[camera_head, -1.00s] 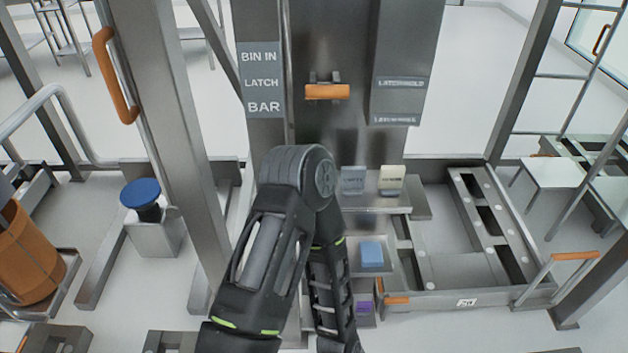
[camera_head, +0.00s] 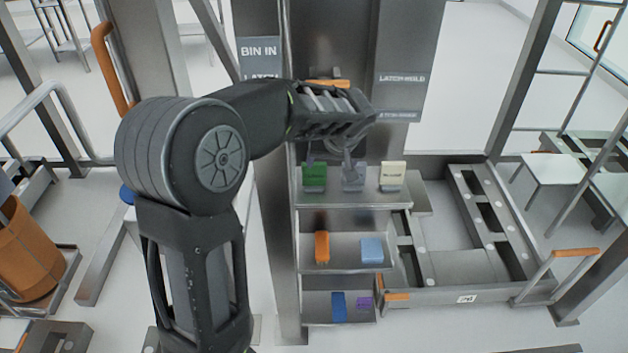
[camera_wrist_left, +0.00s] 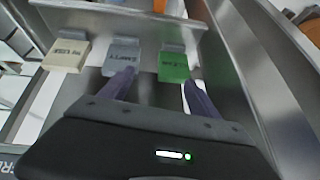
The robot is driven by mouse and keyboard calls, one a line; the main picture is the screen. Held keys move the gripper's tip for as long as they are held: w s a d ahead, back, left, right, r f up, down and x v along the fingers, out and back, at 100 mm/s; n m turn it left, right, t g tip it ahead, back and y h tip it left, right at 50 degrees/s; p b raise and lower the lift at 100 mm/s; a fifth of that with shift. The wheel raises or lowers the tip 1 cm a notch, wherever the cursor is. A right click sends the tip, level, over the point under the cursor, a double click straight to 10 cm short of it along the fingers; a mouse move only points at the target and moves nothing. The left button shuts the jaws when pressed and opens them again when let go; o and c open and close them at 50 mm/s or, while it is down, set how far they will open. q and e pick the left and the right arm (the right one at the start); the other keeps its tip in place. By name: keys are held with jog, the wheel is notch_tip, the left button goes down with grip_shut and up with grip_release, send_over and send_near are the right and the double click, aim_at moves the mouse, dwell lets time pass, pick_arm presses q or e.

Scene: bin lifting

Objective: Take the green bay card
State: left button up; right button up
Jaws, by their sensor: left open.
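The green bay card (camera_head: 314,176) stands in a holder at the left end of the top shelf. It also shows in the left wrist view (camera_wrist_left: 174,66), beyond and between my fingers, nearer the right one. A grey card (camera_head: 353,178) and a cream card (camera_head: 393,175) stand to its right in the head view. My left gripper (camera_head: 333,158) is open and empty, above and just behind the front of the shelf cards in the picture; its fingers (camera_wrist_left: 158,92) point toward the cards in the wrist view. My right gripper is not in view.
The top shelf (camera_head: 345,200) has lower shelves under it, with an orange block (camera_head: 321,247), a light blue block (camera_head: 372,251), a dark blue block (camera_head: 338,306) and a purple block (camera_head: 364,303). An orange handle (camera_head: 335,83) is behind my arm. A metal post stands left of the shelves.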

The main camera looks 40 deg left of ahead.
aim_at(316, 166)
pick_arm(q)
jog(key=shift+s+a+r+n+y, duration=0.15)
jog(key=shift+s+a+r+n, duration=0.15)
jog(key=shift+a, duration=0.2)
jog(key=shift+s+a+r+n+y, duration=0.1)
jog(key=shift+a+r+n+y, duration=0.1)
jog(key=shift+a+r, duration=0.2)
jog(key=shift+f, duration=0.1)
jog(key=shift+x, duration=1.25)
jog(key=p+x, duration=0.1)
jog(key=x, duration=0.4)
jog(key=shift+s+a+f, duration=0.15)
jog(key=shift+f, duration=0.05)
jog(key=shift+c, duration=0.2)
jog(key=c, duration=1.2)
